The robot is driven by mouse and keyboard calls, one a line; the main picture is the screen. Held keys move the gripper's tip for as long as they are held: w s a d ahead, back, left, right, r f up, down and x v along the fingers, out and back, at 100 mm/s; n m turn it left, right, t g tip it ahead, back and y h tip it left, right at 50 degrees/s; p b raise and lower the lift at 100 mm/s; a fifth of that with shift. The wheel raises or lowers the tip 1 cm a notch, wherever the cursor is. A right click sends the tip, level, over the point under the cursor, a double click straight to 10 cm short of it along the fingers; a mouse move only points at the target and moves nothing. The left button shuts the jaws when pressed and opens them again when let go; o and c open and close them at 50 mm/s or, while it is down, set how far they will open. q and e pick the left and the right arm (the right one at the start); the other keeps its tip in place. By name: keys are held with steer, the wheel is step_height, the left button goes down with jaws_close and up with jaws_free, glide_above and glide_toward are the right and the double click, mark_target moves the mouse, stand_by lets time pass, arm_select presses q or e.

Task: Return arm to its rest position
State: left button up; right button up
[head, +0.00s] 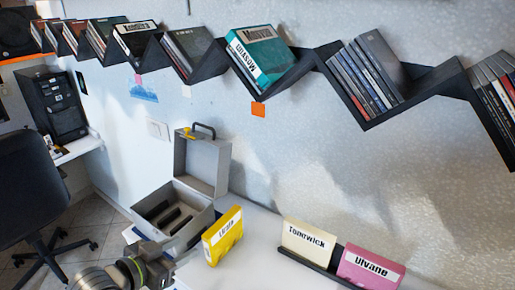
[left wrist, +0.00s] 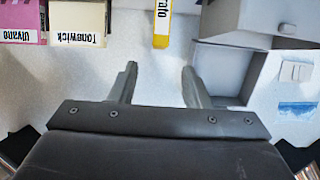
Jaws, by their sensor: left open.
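My left gripper (head: 150,268) is low at the left of the head view, beside the grey open case. In the left wrist view its two fingers (left wrist: 158,75) are apart with nothing between them. A yellow disc case (head: 222,236) stands on the white table, right of the gripper and apart from it; it also shows in the left wrist view (left wrist: 162,24). My right gripper is in neither view.
A cream case (head: 308,243) and a pink case (head: 371,267) sit in a dark holder. The grey case (head: 202,227) has its lid up. A zigzag wall shelf (head: 440,76) holds several discs. A chair (head: 30,190) stands left.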

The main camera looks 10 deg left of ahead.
arm_select(q)
steer(key=s+a+f+n+g+y, duration=0.1)
steer(key=s+f+n+g+y, duration=0.15)
steer(key=s+f+g, duration=0.45)
steer(key=s+a+f+n+g+y, duration=0.15)
steer(key=s+f+y, duration=0.25)
steer(key=s+f, duration=0.65)
step_height(320, 180, down, 22)
steer(key=s+a+g, duration=0.2)
steer(key=s+d+f+g, duration=0.1)
steer(key=s+f, duration=1.4)
steer(key=f, duration=0.1)
steer(key=shift+s+d+f+n+h, duration=0.15)
steer(key=shift+s+d+n+h, duration=0.2)
steer(key=shift+h, duration=0.1)
